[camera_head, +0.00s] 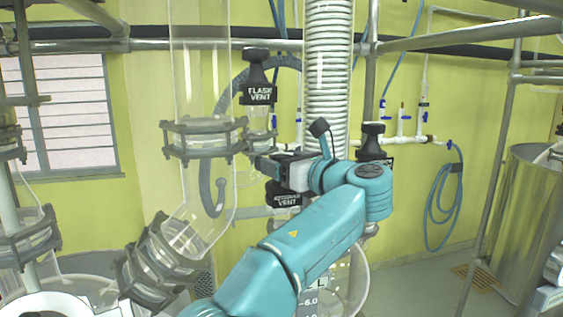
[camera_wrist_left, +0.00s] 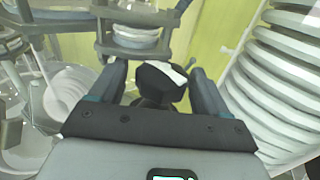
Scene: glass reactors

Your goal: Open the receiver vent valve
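The receiver vent valve shows in the head view as a black label block (camera_head: 283,197), partly covered by my left arm. Its upper part is hidden behind my left gripper (camera_head: 262,164), which points left at that height. In the left wrist view, a black faceted knob (camera_wrist_left: 160,82) with a white mark on top sits between the two fingers of my left gripper (camera_wrist_left: 160,88). The fingers are apart, one on each side of the knob. A narrow gap shows on the left; contact on the right is hard to tell. My right gripper is not in view.
The flask vent valve (camera_head: 257,85) hangs above and left of my gripper. A glass column (camera_head: 203,90) with a clamped flange (camera_head: 205,138) stands close left. A coiled condenser (camera_head: 328,70) rises behind my wrist. Another black valve (camera_head: 372,140) is to the right.

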